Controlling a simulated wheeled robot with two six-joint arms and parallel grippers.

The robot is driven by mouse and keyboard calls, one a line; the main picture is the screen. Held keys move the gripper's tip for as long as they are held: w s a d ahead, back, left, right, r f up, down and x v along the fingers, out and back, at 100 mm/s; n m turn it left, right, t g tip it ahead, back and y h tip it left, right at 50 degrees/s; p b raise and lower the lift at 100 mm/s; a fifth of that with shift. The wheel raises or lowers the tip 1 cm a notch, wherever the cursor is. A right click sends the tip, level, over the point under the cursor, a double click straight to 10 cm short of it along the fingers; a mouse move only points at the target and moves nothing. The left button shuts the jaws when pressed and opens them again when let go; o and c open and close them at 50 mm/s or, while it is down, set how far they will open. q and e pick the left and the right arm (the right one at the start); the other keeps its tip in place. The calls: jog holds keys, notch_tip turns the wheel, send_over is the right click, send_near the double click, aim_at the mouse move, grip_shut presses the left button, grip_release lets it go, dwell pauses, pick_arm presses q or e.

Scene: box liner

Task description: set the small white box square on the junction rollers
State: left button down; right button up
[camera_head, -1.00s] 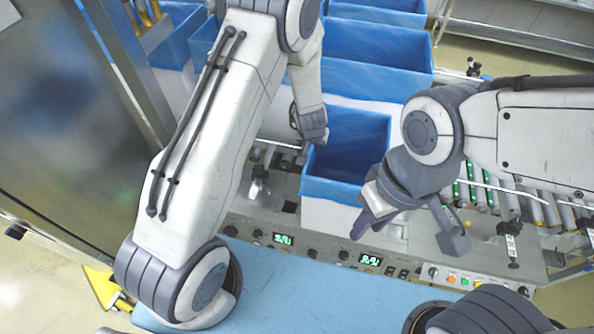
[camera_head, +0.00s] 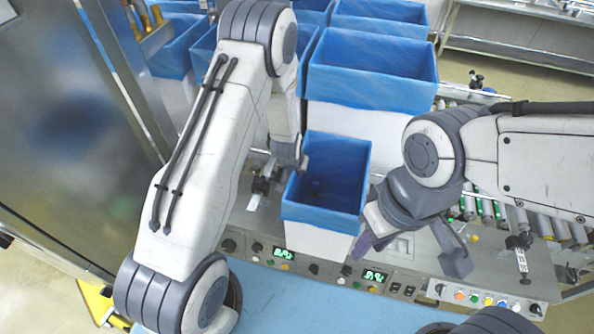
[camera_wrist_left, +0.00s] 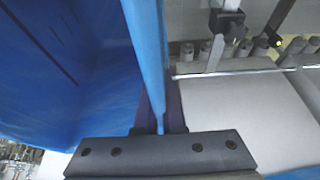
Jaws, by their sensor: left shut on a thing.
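The small white box (camera_head: 318,238) with a blue liner (camera_head: 325,197) stands out over the control panel, mid-picture in the head view. It looks upright and slightly turned; I cannot tell whether its base touches anything. My left gripper (camera_head: 292,168) is at its left rim. In the left wrist view the blue-lined wall (camera_wrist_left: 158,60) runs between the fingers, shut on it. My right gripper (camera_head: 412,250) is open beside the box's right side, one finger close to the box; contact is unclear. Rollers (camera_head: 487,208) show at the right, partly hidden by my right arm. The box hides what lies under it.
Larger blue-lined white boxes (camera_head: 370,120) stand behind on the conveyor. The control panel (camera_head: 410,268) with buttons and green displays runs along the front, with a blue mat (camera_head: 290,300) before it. A steel cabinet (camera_head: 70,120) is at the left.

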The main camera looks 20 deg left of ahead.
pick_arm(q)
jog(key=shift+f, duration=0.15)
jog(key=c, duration=1)
grip_release()
